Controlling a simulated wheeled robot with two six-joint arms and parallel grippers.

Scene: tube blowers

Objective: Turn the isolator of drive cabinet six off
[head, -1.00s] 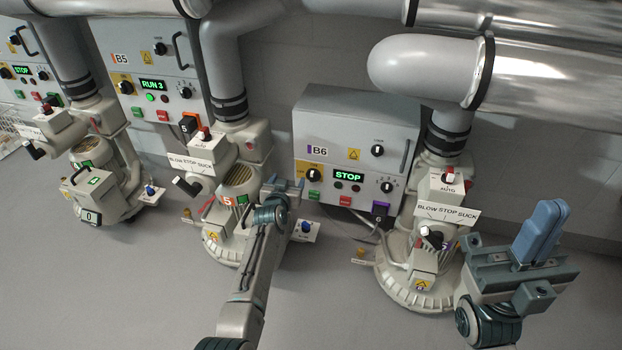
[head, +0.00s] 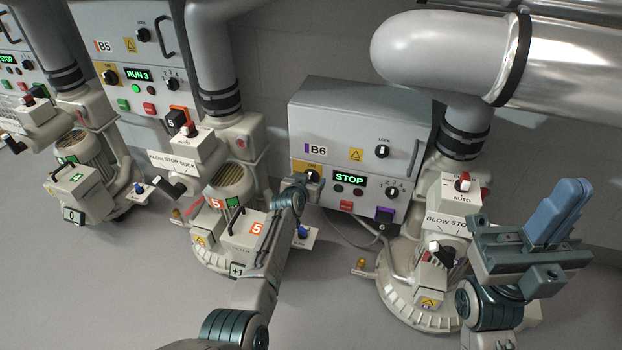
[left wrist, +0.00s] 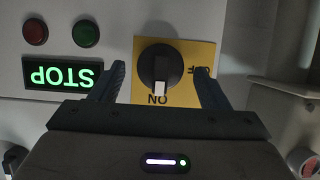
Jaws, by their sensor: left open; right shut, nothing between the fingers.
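Drive cabinet B6 (head: 350,120) stands against the wall, its green display (head: 349,180) reading STOP. Its isolator (head: 312,175) is a black rotary knob on a yellow plate, partly hidden by my left gripper in the head view. In the left wrist view, which shows the cabinet upside down, the isolator knob (left wrist: 160,66) has its white mark at the ON lettering; OFF is at the right. My left gripper (left wrist: 160,74) is open, one finger on each side of the knob; contact is unclear. My right gripper (head: 560,212) is shut and empty, at the right.
Cabinet B5 (head: 140,60), reading RUN 3, stands left. The B6 blower unit (head: 430,285) with its BLOW STOP sign stands right of the cabinet, near my right gripper. Large grey pipes (head: 440,50) cross above.

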